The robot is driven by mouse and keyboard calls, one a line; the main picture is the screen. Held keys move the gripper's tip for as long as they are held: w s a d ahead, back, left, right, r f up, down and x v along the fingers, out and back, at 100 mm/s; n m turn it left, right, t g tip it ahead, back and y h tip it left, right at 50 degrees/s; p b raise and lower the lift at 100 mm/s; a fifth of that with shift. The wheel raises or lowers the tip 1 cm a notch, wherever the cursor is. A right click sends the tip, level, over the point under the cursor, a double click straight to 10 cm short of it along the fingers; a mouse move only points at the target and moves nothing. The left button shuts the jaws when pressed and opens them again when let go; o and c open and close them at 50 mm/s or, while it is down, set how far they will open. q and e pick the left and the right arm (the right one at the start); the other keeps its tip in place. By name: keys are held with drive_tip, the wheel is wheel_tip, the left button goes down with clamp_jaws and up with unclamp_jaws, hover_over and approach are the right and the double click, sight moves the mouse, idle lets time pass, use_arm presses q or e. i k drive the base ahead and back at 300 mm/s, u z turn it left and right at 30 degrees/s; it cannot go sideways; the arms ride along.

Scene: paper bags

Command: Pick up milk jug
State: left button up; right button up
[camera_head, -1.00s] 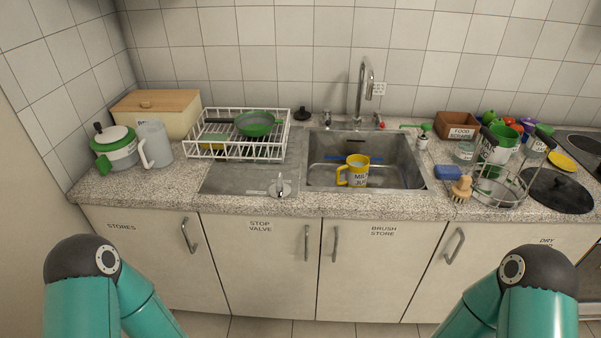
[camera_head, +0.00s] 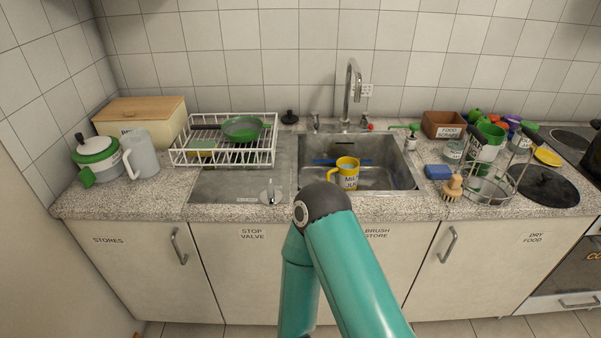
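The milk jug (camera_head: 347,181) is yellow with a white label and a handle on its left. It stands upright in the sink basin (camera_head: 390,179), near the basin's front. One teal arm of mine, which looks like the right one, rises from the bottom centre. Its dark elbow is in front of the counter edge, below and left of the jug in the picture. Neither gripper shows, and my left arm is out of view. Nothing of mine is seen touching the jug.
A tap (camera_head: 349,92) stands behind the basin. Left are a white dish rack (camera_head: 222,158) with a green pan (camera_head: 242,130) and a grey jug (camera_head: 142,155). Right are a blue sponge (camera_head: 437,172), a brush (camera_head: 453,187) and a wire rack (camera_head: 492,185).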

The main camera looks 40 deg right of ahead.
sight(342, 177)
drive_tip(key=z, duration=0.5)
drive_tip(key=k, duration=1.2)
drive_tip(key=z, duration=1.2)
drive_tip(key=i, duration=1.25)
drive_tip(key=z, duration=0.15)
